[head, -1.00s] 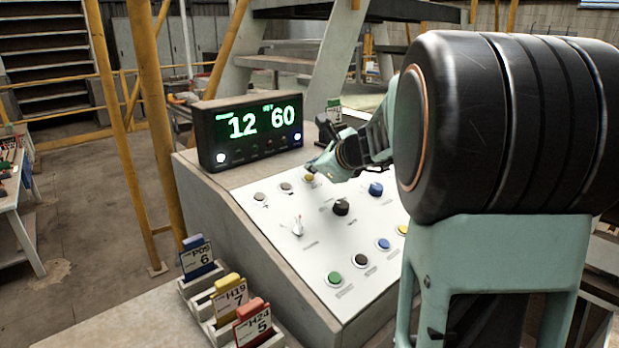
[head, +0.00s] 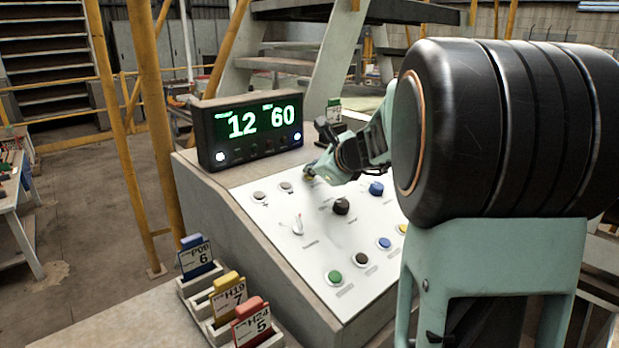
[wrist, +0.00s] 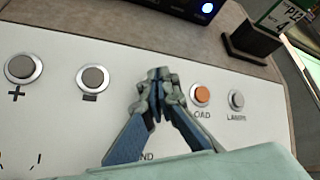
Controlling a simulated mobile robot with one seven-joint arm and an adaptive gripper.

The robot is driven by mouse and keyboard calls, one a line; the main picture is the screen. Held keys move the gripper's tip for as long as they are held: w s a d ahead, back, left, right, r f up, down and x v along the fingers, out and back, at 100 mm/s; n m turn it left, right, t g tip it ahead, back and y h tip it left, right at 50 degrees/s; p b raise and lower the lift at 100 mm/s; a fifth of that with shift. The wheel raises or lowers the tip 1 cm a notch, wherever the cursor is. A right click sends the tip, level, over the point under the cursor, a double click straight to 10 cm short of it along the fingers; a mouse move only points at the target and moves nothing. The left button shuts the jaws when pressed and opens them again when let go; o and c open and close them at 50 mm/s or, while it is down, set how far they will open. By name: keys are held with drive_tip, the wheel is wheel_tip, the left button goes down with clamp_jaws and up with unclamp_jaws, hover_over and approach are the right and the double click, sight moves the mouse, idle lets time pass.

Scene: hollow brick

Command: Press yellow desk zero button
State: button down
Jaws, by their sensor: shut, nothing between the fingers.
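A yellow button (head: 308,177) sits in the top row of the white desk panel (head: 275,222), mostly covered by my gripper (head: 312,172). Its label is hidden. My gripper is shut and empty, its tips at the button; I cannot tell whether they touch it or how far it is pressed. In the wrist view the gripper (wrist: 157,76) hides the spot between the minus button (wrist: 92,79) and an orange button (wrist: 201,94) with a partly covered label. A second yellow button (head: 402,229) shows at the panel's right, partly behind my arm.
A display (head: 250,132) reading 12 and 60 stands behind the panel. A black knob (head: 341,206), a white switch (head: 297,226) and a blue button (head: 376,188) are nearby. A card holder (head: 333,110) stands behind my gripper. Tagged cards (head: 228,295) stand front left.

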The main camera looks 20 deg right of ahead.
sight(317, 187)
drive_tip(key=shift+f, duration=0.2)
idle(0.4)
drive_tip(key=shift+s+r+p, duration=0.15)
drive_tip(key=shift+r+p, duration=0.35)
drive_tip(key=shift+r, duration=0.3)
drive_tip(key=shift+s+d+r+p, duration=0.1)
drive_tip(key=shift+s+r+p, duration=0.1)
drive_tip(key=shift+r+p, duration=0.55)
drive_tip(key=shift+s+d+r+p, duration=0.15)
drive_tip(key=shift+s+r+p, duration=0.1)
drive_tip(key=shift+r+p, duration=0.45)
drive_tip(key=shift+s+d+r+p, duration=0.1)
drive_tip(key=shift+s+r+p, duration=0.1)
drive_tip(key=shift+r+p, duration=0.55)
drive_tip(key=shift+r+b, duration=0.25)
drive_tip(key=shift+b, duration=0.05)
